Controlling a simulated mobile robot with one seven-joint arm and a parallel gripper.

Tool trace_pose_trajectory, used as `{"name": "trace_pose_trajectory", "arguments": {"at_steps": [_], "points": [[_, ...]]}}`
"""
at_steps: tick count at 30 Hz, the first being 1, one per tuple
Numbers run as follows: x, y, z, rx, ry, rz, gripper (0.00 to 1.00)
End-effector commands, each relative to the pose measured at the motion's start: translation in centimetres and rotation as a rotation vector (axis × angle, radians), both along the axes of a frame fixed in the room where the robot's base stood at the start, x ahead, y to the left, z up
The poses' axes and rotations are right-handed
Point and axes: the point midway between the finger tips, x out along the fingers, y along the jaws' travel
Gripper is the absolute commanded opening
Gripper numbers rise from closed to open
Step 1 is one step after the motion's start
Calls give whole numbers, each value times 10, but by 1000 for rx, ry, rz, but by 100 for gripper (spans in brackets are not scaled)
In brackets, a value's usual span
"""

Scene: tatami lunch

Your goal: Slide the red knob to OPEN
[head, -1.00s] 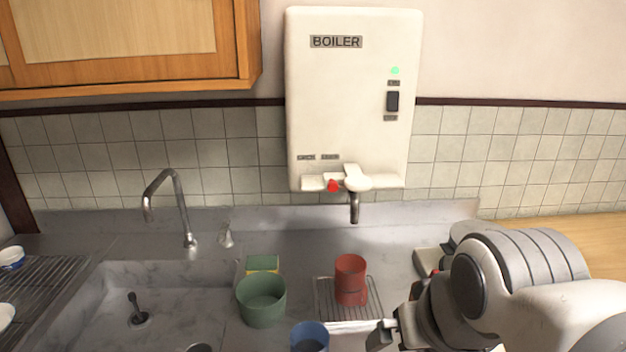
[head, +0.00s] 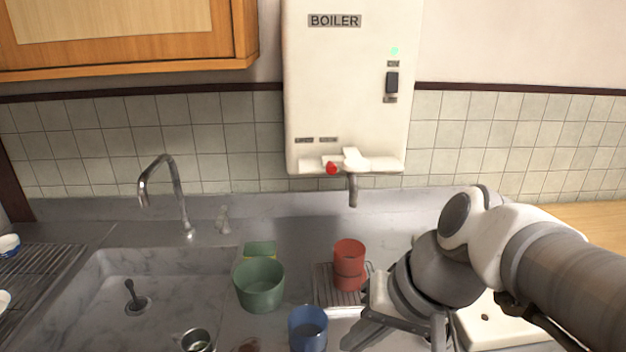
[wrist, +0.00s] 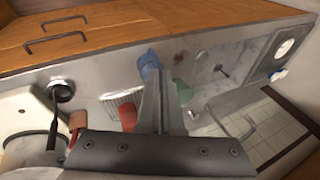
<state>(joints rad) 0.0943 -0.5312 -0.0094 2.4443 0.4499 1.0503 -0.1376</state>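The red knob (head: 331,168) sits on a pale bar along the bottom of the white boiler (head: 345,105) in the head view. Two small labels are above the bar, too small to read; the knob is below the right one. A white lever (head: 354,160) is just right of the knob, above the spout (head: 352,190). My gripper (head: 362,336) is low over the counter, right of and well below the knob, touching nothing that I can see. In the wrist view its fingers (wrist: 161,90) are together and empty. The knob is not in the wrist view.
A red cup (head: 349,257) stands on a small rack (head: 325,288) below the spout. A blue cup (head: 308,328) and a green bowl (head: 259,285) are left of my gripper. The faucet (head: 170,185) and sink are farther left. A cabinet (head: 125,35) hangs upper left.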

Motion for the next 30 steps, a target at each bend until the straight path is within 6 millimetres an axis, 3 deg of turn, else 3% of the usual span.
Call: {"name": "trace_pose_trajectory", "arguments": {"at_steps": [3,9,16,23,30], "points": [[11,20,-9,162,69,-32,0],[39,47,-6,448,134,-88,0],[89,56,7,783,134,-175,0],[151,32,21,1100,43,-290,0],[213,-27,26,1377,-142,-435,0]]}}
